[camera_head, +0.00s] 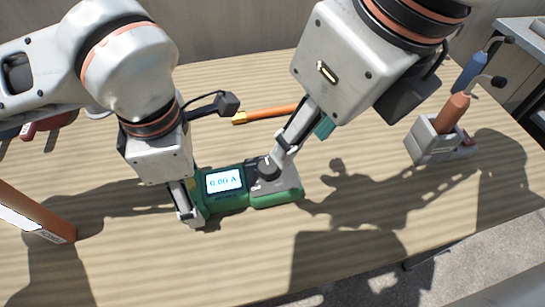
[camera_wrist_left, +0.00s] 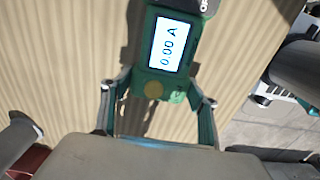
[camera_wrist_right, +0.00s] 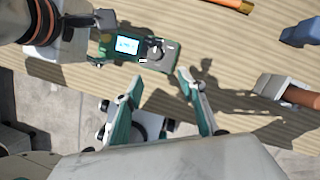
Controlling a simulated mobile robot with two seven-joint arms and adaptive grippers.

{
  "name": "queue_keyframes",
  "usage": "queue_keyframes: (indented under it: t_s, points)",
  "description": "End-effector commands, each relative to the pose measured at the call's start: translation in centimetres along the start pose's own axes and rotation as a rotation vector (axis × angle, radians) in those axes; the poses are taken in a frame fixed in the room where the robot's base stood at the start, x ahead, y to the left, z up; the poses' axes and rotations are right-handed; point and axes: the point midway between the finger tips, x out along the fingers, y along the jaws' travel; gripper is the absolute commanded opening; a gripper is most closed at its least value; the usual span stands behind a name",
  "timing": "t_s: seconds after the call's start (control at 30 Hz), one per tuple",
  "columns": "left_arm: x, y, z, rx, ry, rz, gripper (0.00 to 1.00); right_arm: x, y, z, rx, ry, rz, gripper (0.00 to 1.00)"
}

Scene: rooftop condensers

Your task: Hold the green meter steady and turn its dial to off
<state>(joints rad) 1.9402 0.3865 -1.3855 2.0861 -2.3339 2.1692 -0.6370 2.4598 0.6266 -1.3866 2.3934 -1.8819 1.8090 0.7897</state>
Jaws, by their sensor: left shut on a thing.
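The green meter (camera_head: 225,200) lies on the wooden table, its lit screen reading 0.00 A. Its dark round dial (camera_head: 268,168) is on the grey right part of its face; the dial's setting is too small to read. My left gripper (camera_head: 188,207) is shut on the meter's left end, and the left wrist view shows the meter (camera_wrist_left: 178,86) between its fingers. My right gripper (camera_wrist_right: 158,77) is open and empty. In the right wrist view the dial (camera_wrist_right: 156,50) lies just beyond its fingertips; in the head view the right fingers partly overlap the dial area.
An orange stick-like tool (camera_head: 270,113) lies behind the meter. A grey holder (camera_head: 425,145) with an orange-handled tool (camera_head: 453,112) and a blue-handled one (camera_head: 470,72) stands at the right. An orange block (camera_head: 40,215) is at the left.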

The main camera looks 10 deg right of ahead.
Motion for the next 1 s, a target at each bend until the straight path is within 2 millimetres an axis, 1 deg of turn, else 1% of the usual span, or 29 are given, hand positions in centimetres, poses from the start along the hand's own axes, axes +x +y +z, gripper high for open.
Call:
queue_keyframes:
  t_s: [0.1,0.2,0.27,0.37,0.47,0.7,0.8,1.0]
  points:
    - [0.0,0.0,0.0,0.0,0.0,-0.001,0.24,-0.6,0.2,0.3,-0.12,-0.047,0.019,0.4]
    - [0.0,0.0,0.0,0.0,0.0,-0.001,0.24,-0.9,0.3,0.5,-0.175,-0.072,0.028,0.4]
    - [0.0,0.0,0.0,0.0,0.0,-0.001,0.24,-0.8,0.4,0.6,-0.19,-0.077,0.03,0.4]
    - [0.0,0.0,0.0,0.0,0.0,-0.001,0.24,0.1,0.5,0.6,-0.197,-0.078,0.032,0.4]
    - [0.0,0.0,0.0,0.0,0.0,-0.001,0.24,1.6,0.6,0.7,-0.196,-0.075,0.032,0.4]
    - [0.0,0.0,0.0,0.001,0.0,-0.001,0.24,6.3,0.7,1.0,-0.194,-0.075,0.033,0.4]
    - [0.0,0.0,0.0,0.001,0.0,-0.001,0.24,8.0,0.8,1.1,-0.194,-0.075,0.034,0.4]
    - [0.1,0.0,0.0,0.001,0.0,-0.001,0.24,10.2,0.9,1.4,-0.192,-0.077,0.034,0.4]
